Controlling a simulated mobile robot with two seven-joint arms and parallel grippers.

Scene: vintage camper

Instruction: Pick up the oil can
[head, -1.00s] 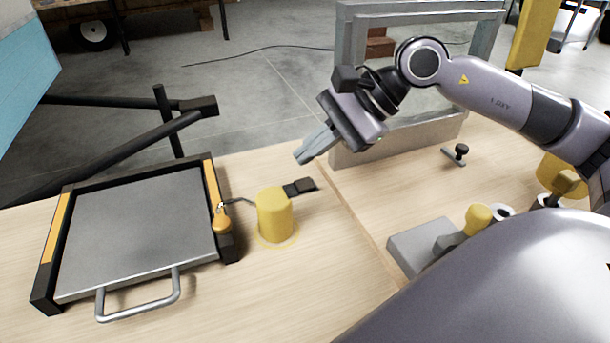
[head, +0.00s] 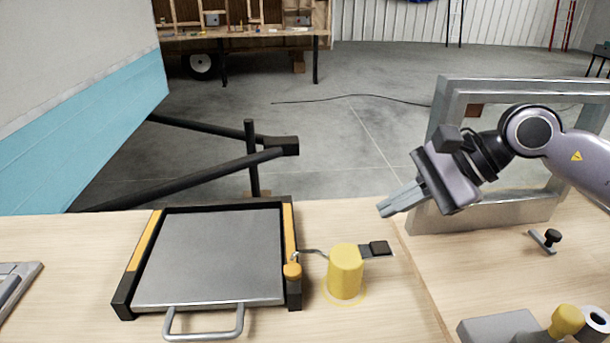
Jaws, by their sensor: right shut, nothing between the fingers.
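The yellow cylinder that looks like the oil can (head: 345,272) stands upright on the wooden bench in the head view. A thin dark spout-like piece reaches from near its top to the left. A thin yellow ring surrounds its base. My right gripper (head: 383,208) is shut and empty. In the picture its fingertips are above and slightly right of the can, apart from it, pointing left and down. My left gripper is not in view.
A black tray with a grey plate (head: 215,255) and front handle lies left of the can. A grey metal frame (head: 480,215) stands at right. A grey block (head: 500,328) lies at the lower right.

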